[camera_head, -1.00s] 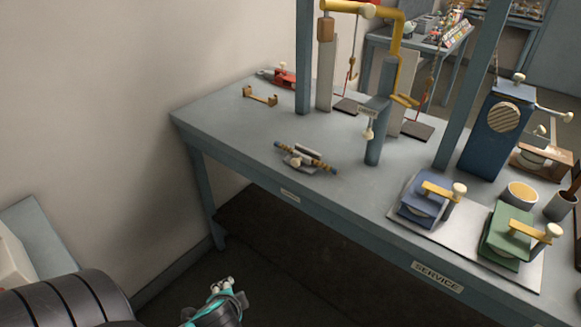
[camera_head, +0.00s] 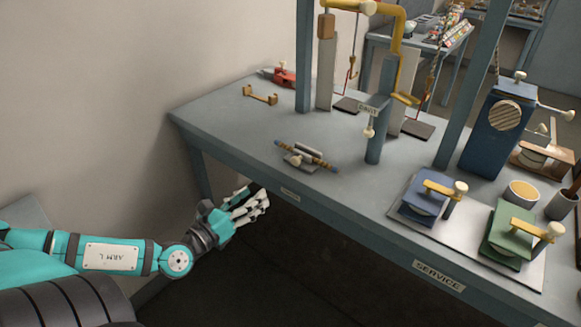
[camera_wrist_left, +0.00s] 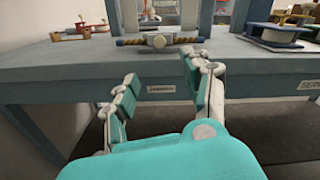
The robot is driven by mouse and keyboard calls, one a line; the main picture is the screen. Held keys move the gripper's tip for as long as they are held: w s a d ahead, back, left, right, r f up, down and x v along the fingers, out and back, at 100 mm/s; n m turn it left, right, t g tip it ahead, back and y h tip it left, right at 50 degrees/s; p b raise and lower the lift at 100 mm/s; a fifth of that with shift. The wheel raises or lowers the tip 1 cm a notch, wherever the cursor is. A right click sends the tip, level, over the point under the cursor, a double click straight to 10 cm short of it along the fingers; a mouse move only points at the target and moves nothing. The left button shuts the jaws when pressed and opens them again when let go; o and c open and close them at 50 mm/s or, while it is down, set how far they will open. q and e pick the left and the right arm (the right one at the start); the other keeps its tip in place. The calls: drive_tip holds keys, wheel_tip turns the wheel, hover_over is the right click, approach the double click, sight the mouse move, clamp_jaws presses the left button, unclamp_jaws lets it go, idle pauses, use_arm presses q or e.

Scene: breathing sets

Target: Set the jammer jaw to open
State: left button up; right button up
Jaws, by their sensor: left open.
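What looks like the jammer (camera_head: 305,158) is a small pale metal device near the table's front edge, with a striped blue and tan rope or bar along it and a light knob in front. It also shows in the left wrist view (camera_wrist_left: 158,40), ahead of and above the fingers. I cannot tell how its jaw is set. My left gripper (camera_head: 262,196) is open and empty, in front of the table edge, below and to the left of the jammer, apart from it. In the left wrist view, its two fingers (camera_wrist_left: 160,70) are spread. My right gripper is out of view.
The table edge (camera_head: 340,217) lies between my left gripper and the jammer. A brass bracket (camera_head: 260,96) and a red device (camera_head: 284,77) stand behind. A davit post (camera_head: 378,130) stands to the right, then blue (camera_head: 424,207) and green (camera_head: 507,242) devices on a pale plate.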

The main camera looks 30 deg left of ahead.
sight(294, 163)
use_arm(q)
drive_tip(key=w, duration=1)
drive_tip(key=w+d+p, duration=0.1)
drive_tip(key=w, duration=0.4)
drive_tip(key=shift+w+d, duration=0.1)
drive_tip(key=shift+w, duration=0.2)
clamp_jaws()
